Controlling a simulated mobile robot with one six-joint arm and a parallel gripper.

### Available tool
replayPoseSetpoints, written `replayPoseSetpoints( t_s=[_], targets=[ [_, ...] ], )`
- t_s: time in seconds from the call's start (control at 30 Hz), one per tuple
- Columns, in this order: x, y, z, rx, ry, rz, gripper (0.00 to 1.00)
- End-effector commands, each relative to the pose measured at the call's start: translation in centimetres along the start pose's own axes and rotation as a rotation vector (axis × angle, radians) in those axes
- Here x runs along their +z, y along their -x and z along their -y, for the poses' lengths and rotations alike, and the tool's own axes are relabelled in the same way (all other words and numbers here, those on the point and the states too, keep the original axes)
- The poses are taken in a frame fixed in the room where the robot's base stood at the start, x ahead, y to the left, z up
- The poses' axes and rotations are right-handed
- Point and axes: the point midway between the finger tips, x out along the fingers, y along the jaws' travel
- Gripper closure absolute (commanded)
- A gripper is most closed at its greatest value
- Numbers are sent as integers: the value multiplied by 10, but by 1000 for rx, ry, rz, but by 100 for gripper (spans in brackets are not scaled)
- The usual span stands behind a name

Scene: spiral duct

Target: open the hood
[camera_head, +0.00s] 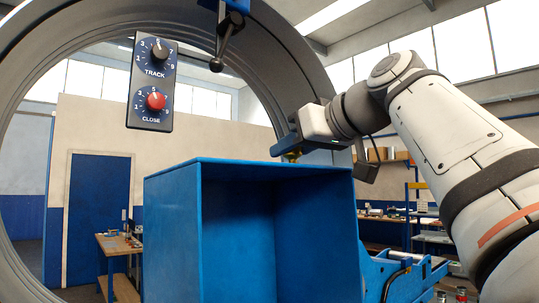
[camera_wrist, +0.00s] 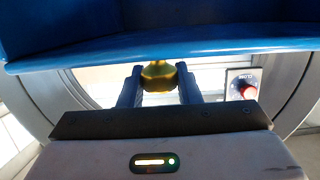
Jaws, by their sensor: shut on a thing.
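The blue box-shaped hood (camera_head: 175,235) stands in front of the large grey ring in the head view, its hollow side facing me. Its blue edge (camera_wrist: 200,55) crosses the top of the wrist view. A brass-yellow knob (camera_wrist: 158,70) sits just below that edge in the wrist view, between my two blue fingers. My gripper (camera_head: 291,153) is at the hood's top edge, right of centre, and is shut on the knob. Only a little of the knob shows in the head view, under the fingers.
The grey ring (camera_head: 262,55) arches behind the hood. A dark control panel (camera_head: 152,100) with TRACK and CLOSE dials hangs at upper left. A black lever (camera_head: 222,45) hangs from the ring's top. Blue machinery (camera_head: 400,275) stands at lower right, and a workbench (camera_head: 118,245) at left behind.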

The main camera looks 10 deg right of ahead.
Motion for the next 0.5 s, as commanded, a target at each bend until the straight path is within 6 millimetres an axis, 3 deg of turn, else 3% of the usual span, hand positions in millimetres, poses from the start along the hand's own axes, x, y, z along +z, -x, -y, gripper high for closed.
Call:
replayPoseSetpoints(
  t_s=[0.2,0.23,0.5],
  targets=[
    [0,-2,2,-5,3,3,100],
    [0,-2,2,-6,3,3,69],
    [-1,-3,4,-11,4,1,49]
  ],
)
